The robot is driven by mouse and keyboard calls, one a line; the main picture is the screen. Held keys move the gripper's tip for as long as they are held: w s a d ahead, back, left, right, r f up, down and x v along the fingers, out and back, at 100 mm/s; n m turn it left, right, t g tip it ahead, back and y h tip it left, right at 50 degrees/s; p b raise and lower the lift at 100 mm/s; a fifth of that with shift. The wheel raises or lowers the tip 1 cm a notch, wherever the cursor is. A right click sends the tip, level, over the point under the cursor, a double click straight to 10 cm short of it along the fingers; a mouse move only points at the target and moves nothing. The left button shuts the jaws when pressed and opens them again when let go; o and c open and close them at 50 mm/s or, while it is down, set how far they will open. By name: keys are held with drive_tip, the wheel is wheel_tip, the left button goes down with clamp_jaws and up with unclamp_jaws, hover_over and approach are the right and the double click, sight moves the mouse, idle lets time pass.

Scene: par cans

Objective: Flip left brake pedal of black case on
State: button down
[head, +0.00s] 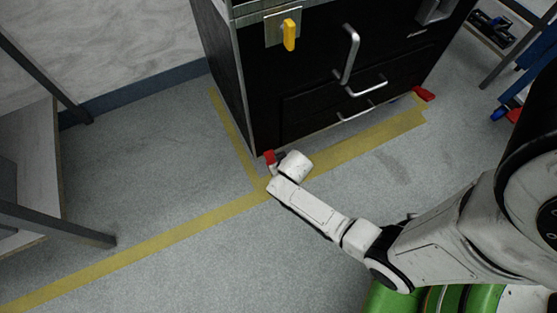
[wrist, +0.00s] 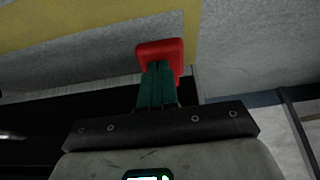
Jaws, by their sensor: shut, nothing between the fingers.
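The black case (head: 305,95) stands on the floor at the top middle of the head view, with handles on its front. Its left brake pedal (head: 269,157) is red and sits at the bottom left front corner; it also shows in the wrist view (wrist: 160,51). A second red pedal (head: 424,94) is at the bottom right corner. My gripper (wrist: 158,70) is shut, with its green fingertips at the left pedal, overlapping it in the wrist view. I cannot tell if they touch. In the head view my wrist hides most of the fingers.
Yellow tape (head: 150,252) marks the grey floor around the case. A grey table frame (head: 60,225) stands at the left, and a blue cart (head: 535,75) is at the right edge. The floor in front of the case is clear.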

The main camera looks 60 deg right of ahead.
drive_tip(key=shift+s+a+f+t+h+b, duration=0.1)
drive_tip(key=shift+f+t+h+b, duration=0.15)
drive_tip(key=shift+f+b, duration=0.2)
drive_tip(key=shift+s+a+f+t+h+b, duration=0.1)
drive_tip(key=shift+f+t+h+b, duration=0.05)
drive_tip(key=shift+f+t+b, duration=0.25)
drive_tip(key=shift+f, duration=0.35)
drive_tip(key=shift+s, duration=0.1)
drive_tip(key=p+v, duration=0.8)
drive_tip(key=v, duration=0.5)
drive_tip(key=shift+r, duration=0.55)
